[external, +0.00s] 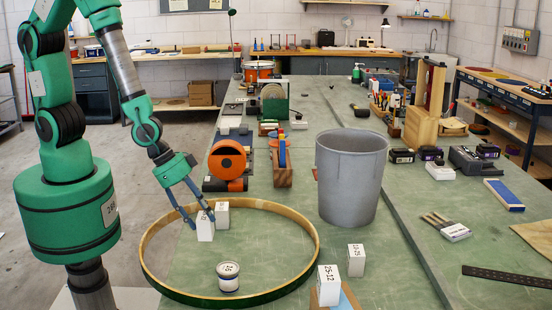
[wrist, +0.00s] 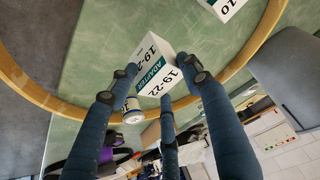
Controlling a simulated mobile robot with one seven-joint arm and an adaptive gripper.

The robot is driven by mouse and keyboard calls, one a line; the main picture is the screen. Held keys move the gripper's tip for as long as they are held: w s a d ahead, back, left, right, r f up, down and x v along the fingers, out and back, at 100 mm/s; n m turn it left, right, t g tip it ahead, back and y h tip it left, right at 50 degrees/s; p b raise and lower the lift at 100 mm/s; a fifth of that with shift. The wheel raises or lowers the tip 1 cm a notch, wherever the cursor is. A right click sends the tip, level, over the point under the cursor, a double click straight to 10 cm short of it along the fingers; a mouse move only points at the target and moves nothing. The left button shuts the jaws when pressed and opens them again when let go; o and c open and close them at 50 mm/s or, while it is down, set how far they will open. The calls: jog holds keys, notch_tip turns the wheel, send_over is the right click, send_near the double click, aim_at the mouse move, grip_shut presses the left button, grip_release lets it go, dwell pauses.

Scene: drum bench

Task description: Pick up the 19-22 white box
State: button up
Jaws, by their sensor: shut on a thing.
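The white 19-22 box (wrist: 157,68) has black numbers and a teal "ADAPTER" band. My gripper (wrist: 163,84) has its dark blue fingers closed around it, touching its sides. In the external view this box (external: 205,229) appears within the outline of the wooden hoop (external: 311,222), with my gripper (external: 203,212) reaching down onto it from the upper left. I cannot tell whether its base touches the bench. A second white box (external: 222,213) stands close behind it to the right; a box marked 20 (wrist: 226,6) shows at the wrist view's top edge.
A round labelled tin (external: 228,276) stands inside the hoop. A grey bin (external: 351,175) is to the right. White boxes marked 25-12 (external: 328,286) and another (external: 356,260) stand in front. Bare green bench lies between hoop and bin.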

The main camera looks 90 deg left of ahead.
jog(key=s+a, duration=0.2)
jog(key=s, duration=0.5)
jog(key=shift+s+a+r, duration=0.15)
jog(key=shift+a+r, duration=0.15)
jog(key=shift+r, duration=0.05)
